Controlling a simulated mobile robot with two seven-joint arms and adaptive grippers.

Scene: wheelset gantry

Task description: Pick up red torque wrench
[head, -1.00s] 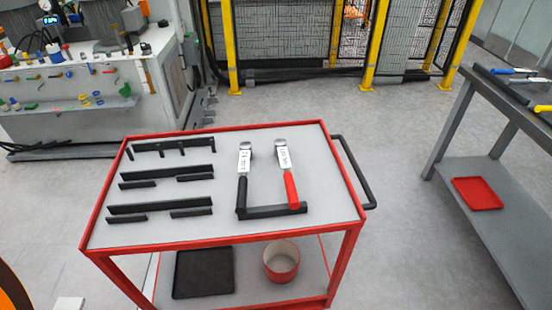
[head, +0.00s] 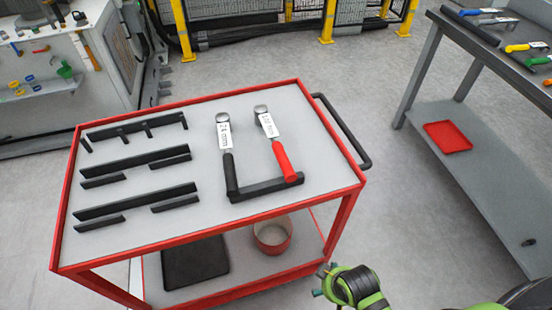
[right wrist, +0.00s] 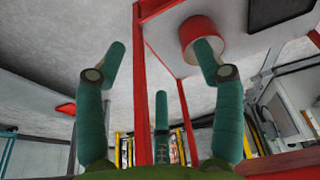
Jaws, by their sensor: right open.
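The red torque wrench (head: 283,160) lies on the grey top of the red cart (head: 335,196). Its red handle points toward the front edge, against a black bar (head: 268,188), and its metal head and white label point away from me. A similar black-handled wrench (head: 229,170) lies to its left. My right gripper (head: 323,280) is below and right of the cart's front right corner, apart from the wrench. In the right wrist view, its teal fingers (right wrist: 160,62) are spread and empty. The wrench is not visible there. My left gripper is not in view.
Several black bars (head: 134,158) lie on the cart's left half. A black handle (head: 343,132) sticks out on its right side. The lower shelf holds a black tray (head: 195,262) and a red round container (head: 272,236). A grey workbench (head: 480,180) stands at right, with clear floor between.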

